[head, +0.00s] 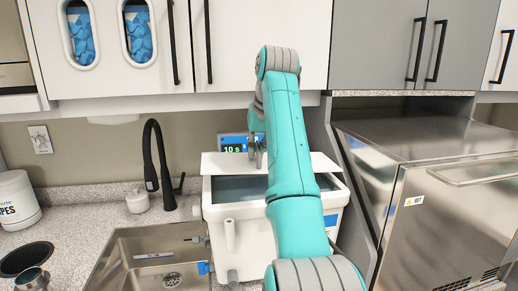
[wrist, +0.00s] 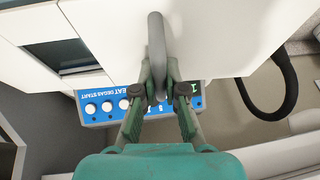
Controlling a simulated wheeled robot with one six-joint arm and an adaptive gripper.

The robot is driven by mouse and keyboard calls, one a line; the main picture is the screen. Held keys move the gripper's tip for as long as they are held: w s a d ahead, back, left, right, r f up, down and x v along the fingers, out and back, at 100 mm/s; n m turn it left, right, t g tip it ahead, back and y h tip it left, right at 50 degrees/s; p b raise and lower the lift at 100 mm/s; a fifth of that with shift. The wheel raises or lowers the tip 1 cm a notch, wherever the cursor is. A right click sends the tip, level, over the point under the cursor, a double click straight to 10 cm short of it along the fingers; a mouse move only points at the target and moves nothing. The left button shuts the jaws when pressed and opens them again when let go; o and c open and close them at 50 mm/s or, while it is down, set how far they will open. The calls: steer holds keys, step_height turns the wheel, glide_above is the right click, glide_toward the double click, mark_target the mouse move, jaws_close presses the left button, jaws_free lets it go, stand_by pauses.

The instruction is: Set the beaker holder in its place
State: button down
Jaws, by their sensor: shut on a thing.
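The beaker holder appears as a flat white plate (head: 226,164) over the back part of the white bath (head: 233,255). My gripper (head: 256,150) is above it, partly behind my teal arm. In the wrist view my gripper (wrist: 159,82) is shut on the upright grey handle (wrist: 156,40) of the white plate (wrist: 220,35). The bath's dark opening shows in front of the plate in the head view. I cannot tell whether the plate touches the bath rim.
A steel sink (head: 140,246) with a black faucet (head: 157,165) is left of the bath. A steel autoclave (head: 440,205) stands to the right. Cabinets (head: 250,40) hang above. The bath's blue control panel (wrist: 100,108) shows in the wrist view.

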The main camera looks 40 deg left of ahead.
stand_by(0.3)
steer(key=shift+d+r+t+h, duration=0.2)
steer(key=shift+r+t+h, duration=0.05)
steer(key=shift+t+h, duration=0.05)
steer(key=shift+f, duration=0.2)
steer(key=shift+s+a+f, duration=0.1)
steer(key=shift+a+f, duration=0.05)
steer(key=shift+f, duration=1.7)
steer(key=shift+f, duration=0.55)
stand_by(0.4)
steer(key=c, duration=1.2)
jaws_free()
steer(key=shift+o, duration=0.2)
step_height(320, 180, up, 10)
steer(key=shift+f, duration=0.1)
